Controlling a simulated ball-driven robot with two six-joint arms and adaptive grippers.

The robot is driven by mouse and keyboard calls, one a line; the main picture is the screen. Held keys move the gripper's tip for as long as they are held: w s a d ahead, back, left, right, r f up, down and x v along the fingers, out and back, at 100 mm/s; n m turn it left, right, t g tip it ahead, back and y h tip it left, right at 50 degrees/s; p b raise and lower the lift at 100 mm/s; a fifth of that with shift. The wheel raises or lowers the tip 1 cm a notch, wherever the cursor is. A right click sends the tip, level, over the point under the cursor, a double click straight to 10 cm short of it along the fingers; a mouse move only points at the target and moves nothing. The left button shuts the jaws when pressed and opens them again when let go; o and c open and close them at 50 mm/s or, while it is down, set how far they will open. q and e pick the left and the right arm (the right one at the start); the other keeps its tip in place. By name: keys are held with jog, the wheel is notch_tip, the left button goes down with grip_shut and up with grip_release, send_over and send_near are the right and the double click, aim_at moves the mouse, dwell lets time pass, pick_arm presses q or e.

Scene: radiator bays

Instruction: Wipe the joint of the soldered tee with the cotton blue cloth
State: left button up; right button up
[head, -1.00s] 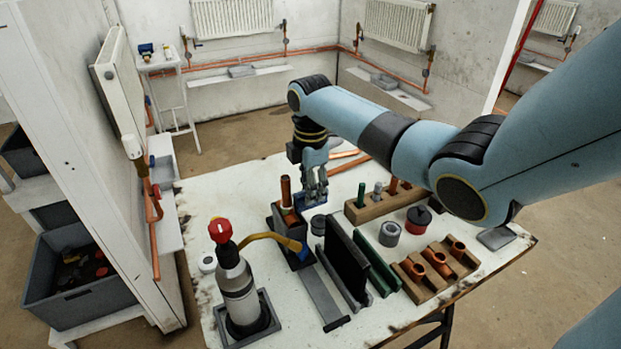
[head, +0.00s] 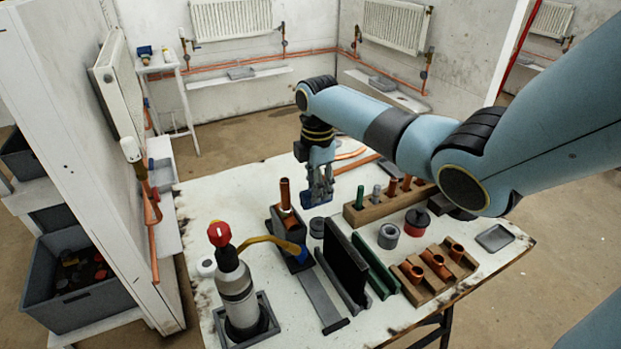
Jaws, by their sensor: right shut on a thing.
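The soldered tee (head: 285,195) is a copper piece standing upright in a dark block-like holder (head: 292,258) near the middle of the table. My right gripper (head: 319,186) is shut on the dark blue cloth (head: 314,199). It holds the cloth to the right of the tee's upright pipe and apart from it. The lower part of the tee is partly hidden by the holder. My left gripper is not in view.
Dark upright plates (head: 346,262) stand right of the holder. Wooden racks with fittings (head: 410,283) and brushes (head: 368,211) lie further right. The table's left back is clear.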

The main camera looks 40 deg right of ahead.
jog(key=shift+d, duration=0.2)
jog(key=shift+r, duration=0.15)
jog(key=shift+r+p, duration=0.95)
jog(key=shift+p, duration=0.25)
notch_tip(320, 180, up, 2)
jog(key=shift+r+p, duration=0.1)
jog(key=shift+p, duration=0.75)
jog(key=shift+s+r, duration=0.1)
jog(key=shift+r, duration=0.7)
